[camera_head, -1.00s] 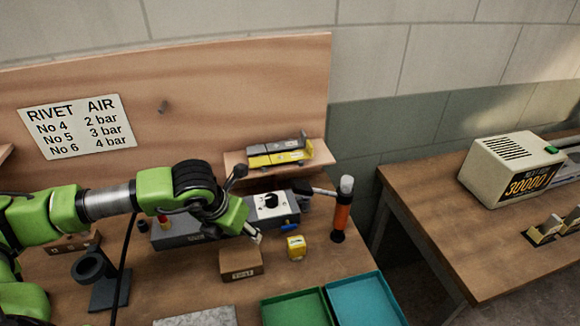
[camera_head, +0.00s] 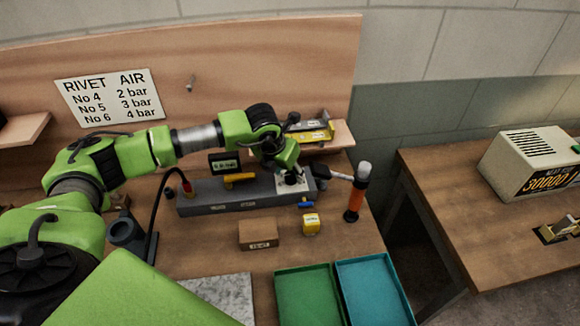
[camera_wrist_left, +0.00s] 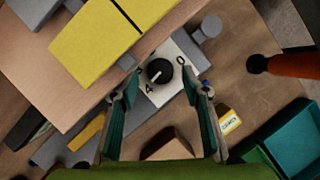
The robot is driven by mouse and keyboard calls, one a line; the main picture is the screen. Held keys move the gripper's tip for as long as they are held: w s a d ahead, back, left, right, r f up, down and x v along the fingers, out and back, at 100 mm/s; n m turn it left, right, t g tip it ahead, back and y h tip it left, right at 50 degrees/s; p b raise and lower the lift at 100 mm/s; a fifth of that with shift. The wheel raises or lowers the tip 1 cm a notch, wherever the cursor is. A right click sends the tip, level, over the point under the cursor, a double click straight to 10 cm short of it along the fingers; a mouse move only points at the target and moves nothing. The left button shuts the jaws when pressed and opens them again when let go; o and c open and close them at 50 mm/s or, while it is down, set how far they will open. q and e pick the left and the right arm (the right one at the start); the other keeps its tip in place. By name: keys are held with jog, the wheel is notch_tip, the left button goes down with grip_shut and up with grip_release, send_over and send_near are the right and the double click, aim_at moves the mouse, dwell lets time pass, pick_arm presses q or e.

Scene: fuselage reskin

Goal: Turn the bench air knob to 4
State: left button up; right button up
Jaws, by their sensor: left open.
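The black air knob (camera_wrist_left: 159,71) sits on a white plate (camera_wrist_left: 173,82) with a 4 and a 0 marked beside it. A pale mark on the knob seems to lean toward the 4, but it is too small to be sure. My left gripper (camera_wrist_left: 158,76) is open, its fingers on either side of the knob in the wrist view; I cannot tell whether they touch it. In the head view my left gripper (camera_head: 287,174) is over the right end of the grey bench air unit (camera_head: 232,197) and partly hides the plate. My right gripper is not in view.
A yellow tool (camera_head: 318,133) lies on a shelf behind. An orange-handled hammer (camera_head: 356,196) stands at the right. A cardboard box (camera_head: 259,233), a small yellow box (camera_head: 310,223), a green tray (camera_head: 305,295) and a blue tray (camera_head: 372,290) are in front.

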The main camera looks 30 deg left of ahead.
pick_arm(q)
jog(key=shift+w+r, duration=0.1)
jog(key=shift+w, duration=0.3)
jog(key=shift+f+p, duration=0.3)
jog(key=shift+p, duration=0.1)
jog(key=shift+w+f, duration=0.15)
jog(key=shift+f, duration=0.2)
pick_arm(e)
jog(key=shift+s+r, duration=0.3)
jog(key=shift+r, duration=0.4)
pick_arm(q)
jog(key=c, duration=1.1)
jog(key=shift+d+f+n+b, duration=0.15)
jog(key=shift+f+n+b, duration=0.05)
jog(key=shift+n+b, duration=0.5)
jog(key=shift+r+y, duration=0.2)
jog(key=shift+y, duration=0.1)
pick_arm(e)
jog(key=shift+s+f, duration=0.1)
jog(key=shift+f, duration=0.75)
